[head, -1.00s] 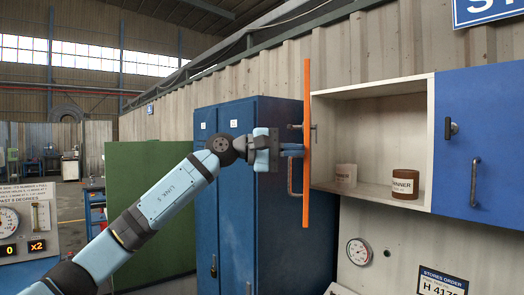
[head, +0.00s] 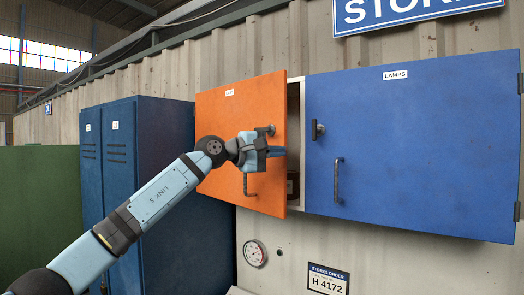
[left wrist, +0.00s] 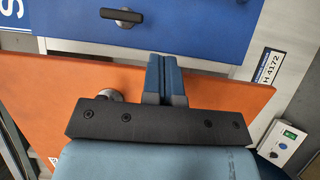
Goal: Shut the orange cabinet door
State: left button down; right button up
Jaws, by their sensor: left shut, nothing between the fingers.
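The orange cabinet door (head: 225,110) is nearly shut in the head view, with a narrow gap along its right edge showing the cabinet's dark inside. It has a knob near its right edge and a bar handle (head: 250,185) lower down. My left gripper (head: 280,152) is shut and empty, in front of the door near its free edge, between knob and handle. In the left wrist view its closed fingers (left wrist: 164,78) lie over the orange door (left wrist: 220,92); I cannot tell for sure whether they touch it. My right gripper is not in view.
A closed blue door (head: 410,140) labelled LAMPS, with a knob and handle, is right of the orange door. Tall blue lockers (head: 150,170) stand at the left. A gauge (head: 254,253) and a notice (head: 328,280) are on the wall below.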

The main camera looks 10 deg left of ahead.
pick_arm(q)
jog(key=shift+n+t+y, duration=0.6)
jog(key=shift+n+t, duration=0.1)
jog(key=shift+t, duration=0.2)
jog(key=shift+w+a+p+x, duration=0.1)
jog(key=shift+w+x, duration=0.05)
jog(key=shift+x, duration=0.7)
jog(key=shift+w+a+p+x, duration=0.15)
jog(key=shift+x, duration=0.75)
jog(key=shift+w+a+p+x, duration=0.1)
jog(key=shift+x, duration=0.75)
